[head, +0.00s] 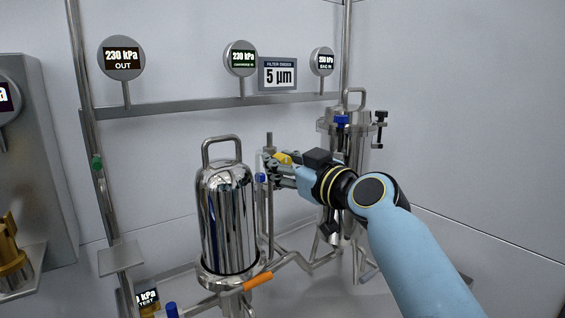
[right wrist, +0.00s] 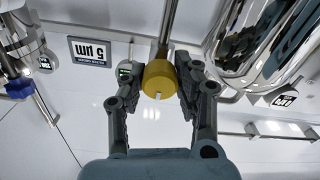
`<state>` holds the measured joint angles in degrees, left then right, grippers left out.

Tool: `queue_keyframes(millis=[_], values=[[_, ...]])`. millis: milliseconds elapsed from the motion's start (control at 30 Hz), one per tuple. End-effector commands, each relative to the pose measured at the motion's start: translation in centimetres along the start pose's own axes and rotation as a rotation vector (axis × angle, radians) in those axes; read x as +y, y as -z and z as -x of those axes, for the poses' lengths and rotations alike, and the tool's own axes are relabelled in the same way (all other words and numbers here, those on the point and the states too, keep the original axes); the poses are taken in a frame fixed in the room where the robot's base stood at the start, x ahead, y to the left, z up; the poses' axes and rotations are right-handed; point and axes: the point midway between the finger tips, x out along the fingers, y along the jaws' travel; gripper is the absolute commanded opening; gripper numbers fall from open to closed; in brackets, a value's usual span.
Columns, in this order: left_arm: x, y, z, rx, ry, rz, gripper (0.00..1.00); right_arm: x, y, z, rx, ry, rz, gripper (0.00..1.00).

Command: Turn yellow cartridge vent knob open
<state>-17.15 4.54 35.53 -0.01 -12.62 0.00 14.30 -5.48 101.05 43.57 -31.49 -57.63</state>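The yellow vent knob (head: 283,158) is at the far side of my right gripper in the head view, mostly hidden by the fingers. In the right wrist view the round yellow knob (right wrist: 158,76) sits on the end of a steel pipe, with a short white mark at its lower edge. My right gripper (head: 272,160) reaches it from the right, its fingers on either side; in the right wrist view the two fingertips (right wrist: 160,84) are close against the knob's sides and appear shut on it. My left gripper is not in view.
A polished steel vessel (head: 227,215) with a top handle stands just left of my right gripper. A second vessel (head: 349,126) stands behind my arm. A blue knob (head: 261,178) and an orange handle (head: 258,281) are nearby. Gauges and a "5 µm" sign (head: 278,74) are on the wall rail.

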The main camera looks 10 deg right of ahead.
Motion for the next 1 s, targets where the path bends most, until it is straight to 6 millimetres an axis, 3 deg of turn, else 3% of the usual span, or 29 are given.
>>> queue_keyframes(millis=[33,167,567,1000], values=[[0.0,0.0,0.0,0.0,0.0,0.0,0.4,0.0,0.0,0.0,0.0,0.0,0.0,0.16],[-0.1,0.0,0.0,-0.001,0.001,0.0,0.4,0.0,0.0,0.0,0.0,0.0,0.0,0.0],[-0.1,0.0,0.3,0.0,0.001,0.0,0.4,0.0,0.1,0.0,0.0,0.001,-0.077,0.0],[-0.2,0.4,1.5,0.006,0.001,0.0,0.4,0.1,0.1,0.0,0.0,0.001,-0.439,0.0]])
